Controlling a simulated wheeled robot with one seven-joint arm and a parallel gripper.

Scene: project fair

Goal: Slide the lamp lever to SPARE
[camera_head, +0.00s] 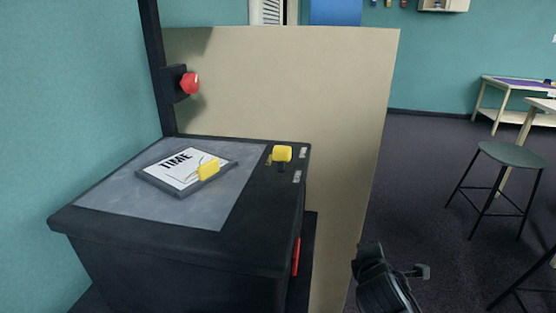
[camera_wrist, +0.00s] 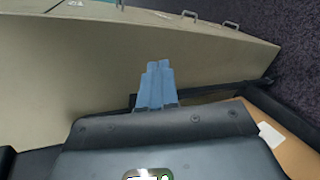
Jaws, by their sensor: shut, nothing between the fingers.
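The lever has a yellow knob (camera_head: 282,154) on a short dark stem. It stands at the right edge of the dark cabinet's top (camera_head: 262,192), closer to the far label (camera_head: 303,152) than to the near label (camera_head: 297,176). The lettering on both labels is too small to read. My gripper (camera_wrist: 158,65) shows in the wrist view with its pale blue fingers together and empty. In the head view, a dark part of my arm's end is at the lower right, apart from the cabinet and lever. The lever is not recognisable in the wrist view.
A tray (camera_head: 147,182) with a "TIME" card and a yellow piece lies on the cabinet's grey top. A red button (camera_head: 190,83) is on a post behind. A beige panel (camera_head: 345,130) stands behind and right of the cabinet. A stool (camera_head: 512,154) stands farther right.

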